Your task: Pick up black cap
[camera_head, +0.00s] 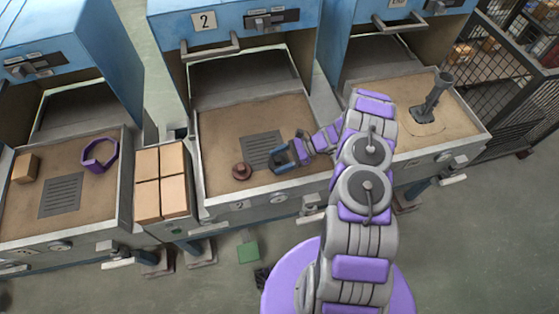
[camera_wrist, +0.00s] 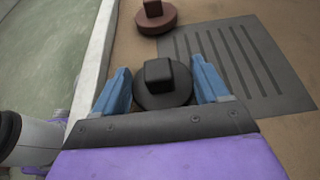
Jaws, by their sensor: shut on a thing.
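The black cap (camera_wrist: 160,84) is a round dark disc with a square knob on top. In the wrist view it sits between the two blue fingers of my gripper (camera_wrist: 164,92), which is shut on it. In the head view my gripper (camera_head: 284,157) is low over the middle tray (camera_head: 222,130), beside the dark grate (camera_head: 260,146). The cap is mostly hidden there by the fingers. I cannot tell whether the cap still touches the tray floor.
A brown-red cap (camera_head: 241,171) lies just left of my gripper, also in the wrist view (camera_wrist: 156,17). The left tray holds a purple ring (camera_head: 99,155) and a tan block (camera_head: 25,168). Tan blocks (camera_head: 160,181) stand between trays. A grey pipe piece (camera_head: 434,98) stands in the right tray.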

